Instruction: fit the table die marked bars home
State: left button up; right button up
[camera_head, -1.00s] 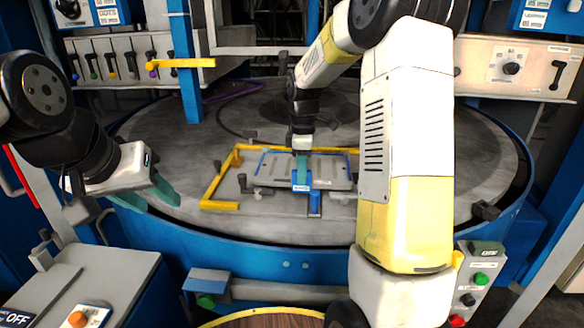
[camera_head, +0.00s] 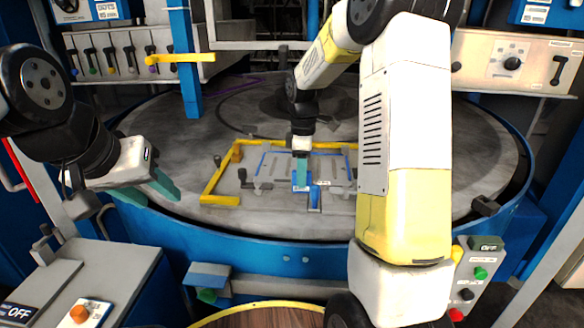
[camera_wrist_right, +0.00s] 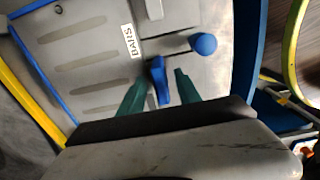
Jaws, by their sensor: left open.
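The grey die marked BARS (camera_wrist_right: 88,55) lies flat on the round table, with long darker slots in its face. It also shows in the head view (camera_head: 325,168), edged in blue inside a yellow corner frame. A blue upright tab (camera_wrist_right: 160,80) stands at its near edge. My right gripper (camera_wrist_right: 158,82) has its teal fingers on either side of this tab, with narrow gaps visible, so it looks open; in the head view (camera_head: 302,172) it points down at the near edge. My left gripper (camera_head: 155,188) is open and empty, left of the yellow frame.
The yellow frame (camera_head: 208,190) bounds the die's left and far sides. A blue ball knob (camera_wrist_right: 203,43) on a short lever sits close to my right fingers. Small dark clamps (camera_head: 243,175) stand at left. The table's blue rim (camera_head: 230,238) is in front.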

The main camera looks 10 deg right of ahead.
jog(key=shift+s+f, duration=0.1)
notch_tip(320, 180, up, 8)
jog(key=shift+f, duration=0.1)
dwell(0.5)
jog(key=shift+s+r, duration=0.2)
jog(key=shift+r, duration=0.2)
jog(key=s+a+r+m+t+y, duration=0.1)
jog(key=s+r+m+t, duration=0.2)
jog(key=s+m, duration=0.4)
jog(key=s+a+r+m+t+y, duration=0.1)
jog(key=s+m, duration=0.6)
jog(key=s, duration=0.9)
jog(key=shift+s+a+r+t, duration=0.15)
jog(key=shift+s+r+t, duration=0.2)
jog(key=shift+r+t, duration=0.6)
